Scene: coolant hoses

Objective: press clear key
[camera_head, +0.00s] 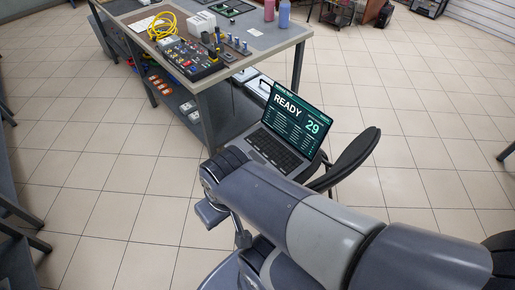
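A laptop (287,129) stands open in the middle of the view, apparently on a chair. Its screen (299,122) reads "READY" and "29" above small lines of text. Its dark keyboard (275,149) faces up, and my arm covers the area just below it. The key labels are too small to read, so I cannot tell which key is clear. My gripper (224,222) seems to be at the left end of my arm, below and left of the laptop. It is partly hidden, and its finger opening is not clear.
A grey workbench (262,47) stands upper left, holding a control panel (190,58), a coiled yellow hose (162,26) and bottles. Its lower shelf carries small boxes. A dark chair back (354,157) rises right of the laptop. Tiled floor is open at left and right.

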